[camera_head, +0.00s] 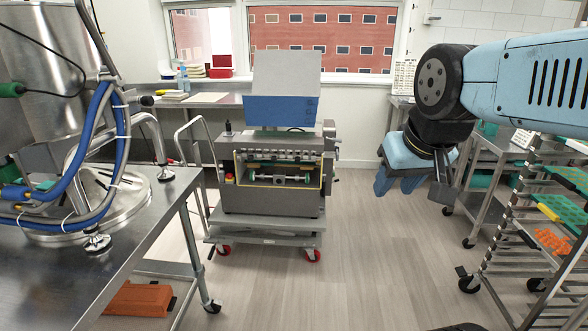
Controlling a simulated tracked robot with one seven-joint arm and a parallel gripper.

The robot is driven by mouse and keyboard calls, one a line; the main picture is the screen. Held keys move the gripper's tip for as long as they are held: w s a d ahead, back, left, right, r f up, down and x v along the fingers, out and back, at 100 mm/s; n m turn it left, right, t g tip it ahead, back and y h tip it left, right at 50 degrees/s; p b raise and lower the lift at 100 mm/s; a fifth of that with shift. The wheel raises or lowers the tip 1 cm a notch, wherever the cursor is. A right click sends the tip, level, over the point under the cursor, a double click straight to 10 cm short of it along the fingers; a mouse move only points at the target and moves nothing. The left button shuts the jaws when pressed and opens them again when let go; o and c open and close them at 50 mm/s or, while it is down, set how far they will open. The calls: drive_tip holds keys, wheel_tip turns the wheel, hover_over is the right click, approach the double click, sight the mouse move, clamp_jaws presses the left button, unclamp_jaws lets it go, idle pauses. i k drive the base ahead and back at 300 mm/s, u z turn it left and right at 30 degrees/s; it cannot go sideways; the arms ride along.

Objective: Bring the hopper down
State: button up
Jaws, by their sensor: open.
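The gummy depositor (270,185) stands on a wheeled cart in the middle of the head view, with rollers and a bar showing in its open front. Above it a large panel-like part, grey on top and blue below (281,108), stands up; it seems to be the hopper, raised, but I cannot tell for sure. My gripper (400,183) hangs at the right of the depositor, nearer to me, open, with nothing seen between its fingers. It is apart from the machine. Its far side is partly hidden by my blue arm.
A steel table (150,235) at left bears a steel vessel (45,75) with blue hoses. A tray rack (545,235) with green and orange trays stands at right. An orange crate (139,299) is under the table. The floor (360,260) between is clear.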

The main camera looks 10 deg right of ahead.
sight(260, 110)
drive_tip(key=u, duration=0.2)
drive_tip(key=i, duration=0.9)
drive_tip(key=z, duration=0.6)
drive_tip(key=k, duration=1.25)
drive_tip(key=z, duration=0.95)
drive_tip(key=i, duration=2.35)
drive_tip(key=u, duration=0.3)
